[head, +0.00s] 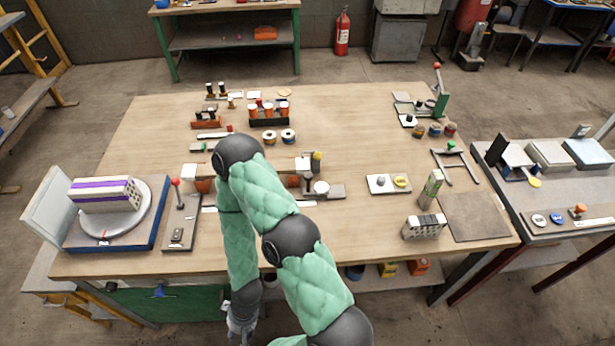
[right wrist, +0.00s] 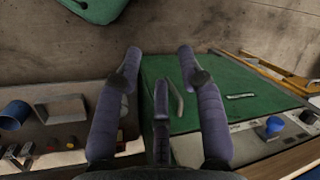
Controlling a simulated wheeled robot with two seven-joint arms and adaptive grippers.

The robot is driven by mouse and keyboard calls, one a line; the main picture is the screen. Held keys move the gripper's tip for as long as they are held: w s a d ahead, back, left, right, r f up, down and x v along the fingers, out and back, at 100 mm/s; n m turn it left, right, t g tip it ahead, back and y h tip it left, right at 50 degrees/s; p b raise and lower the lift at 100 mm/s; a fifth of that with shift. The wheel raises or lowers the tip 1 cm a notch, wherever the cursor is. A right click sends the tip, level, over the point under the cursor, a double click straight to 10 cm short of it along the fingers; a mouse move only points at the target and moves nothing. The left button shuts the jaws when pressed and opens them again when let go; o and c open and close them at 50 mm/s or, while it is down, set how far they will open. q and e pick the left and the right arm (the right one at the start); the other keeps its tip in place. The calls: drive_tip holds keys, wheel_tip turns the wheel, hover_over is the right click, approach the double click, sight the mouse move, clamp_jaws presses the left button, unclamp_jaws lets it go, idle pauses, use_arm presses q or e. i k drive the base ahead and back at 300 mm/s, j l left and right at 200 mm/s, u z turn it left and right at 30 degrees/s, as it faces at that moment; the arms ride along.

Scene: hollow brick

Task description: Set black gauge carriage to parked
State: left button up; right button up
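I cannot make out with certainty which thing is the black gauge carriage. A low fixture with a grey upright and a yellow knob (head: 317,156) stands mid-table in the head view, partly hidden behind my right arm. My right arm arches over the table's front, and its gripper (head: 240,328) hangs low before the table, beside the green cabinet (head: 150,301). In the right wrist view the right gripper (right wrist: 159,53) has its fingers spread, with nothing between them. The green cabinet front (right wrist: 205,90) with a handle lies behind them. My left gripper is not in view.
A red-knobbed lever on a plate (head: 178,229) and a turntable in a blue-edged tray (head: 118,239) stand at the left. The front middle-right tabletop is clear.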

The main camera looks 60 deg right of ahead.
sight(321, 188)
drive_tip(key=z, duration=1.95)
